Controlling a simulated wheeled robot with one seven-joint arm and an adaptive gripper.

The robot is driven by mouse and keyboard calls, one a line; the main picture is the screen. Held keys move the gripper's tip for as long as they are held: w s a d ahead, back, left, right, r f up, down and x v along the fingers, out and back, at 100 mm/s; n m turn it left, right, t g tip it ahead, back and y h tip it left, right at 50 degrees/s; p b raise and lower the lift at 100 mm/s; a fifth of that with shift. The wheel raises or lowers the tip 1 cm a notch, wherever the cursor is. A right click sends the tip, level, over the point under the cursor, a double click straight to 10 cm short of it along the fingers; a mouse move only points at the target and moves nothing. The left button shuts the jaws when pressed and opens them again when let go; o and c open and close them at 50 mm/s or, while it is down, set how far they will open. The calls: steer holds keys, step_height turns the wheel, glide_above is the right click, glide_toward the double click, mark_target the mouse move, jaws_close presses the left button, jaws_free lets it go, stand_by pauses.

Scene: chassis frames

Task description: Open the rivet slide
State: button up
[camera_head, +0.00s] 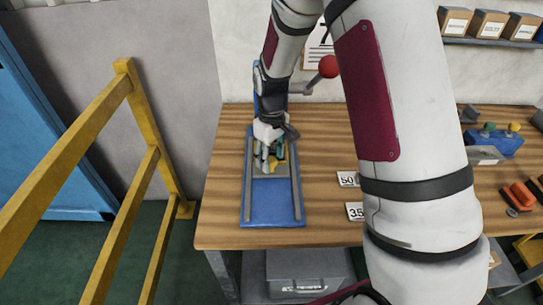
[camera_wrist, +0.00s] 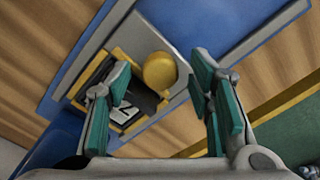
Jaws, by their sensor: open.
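The rivet slide is a grey plate (camera_head: 283,170) lying between grey rails on a long blue base (camera_head: 272,212). A round yellow knob (camera_wrist: 159,70) stands on the grey plate (camera_wrist: 135,30) in the wrist view. Beside the knob is a yellow-edged recess (camera_wrist: 124,113) with a dark piece and a white marked label in it. My gripper (camera_head: 266,160) is over the plate, partly covering the knob in the head view. Its teal-padded fingers (camera_wrist: 161,74) are apart, one on each side of the knob in the wrist view, with visible gaps. Whether the fingertips reach down to knob height is unclear.
A blue press with a red ball lever (camera_head: 328,67) stands at the base's far end. White number cards (camera_head: 347,179) lie to the right, partly behind my arm. A yellow railing (camera_head: 125,170) stands left of the wooden table (camera_head: 225,225). The base's near end is clear.

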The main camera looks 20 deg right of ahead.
jaws_close()
steer(key=s+a+p, duration=0.1)
steer(key=s+p, duration=0.1)
steer(key=s, duration=0.2)
steer(key=s+a+p, duration=0.2)
steer(key=s, duration=0.3)
steer(key=s+a+p, duration=0.1)
steer(key=s+p, duration=0.1)
steer(key=s, duration=0.2)
steer(key=shift+s+a, duration=0.25)
steer(key=shift+s, duration=0.1)
jaws_free()
steer(key=shift+w, duration=0.1)
step_height(320, 180, up, 12)
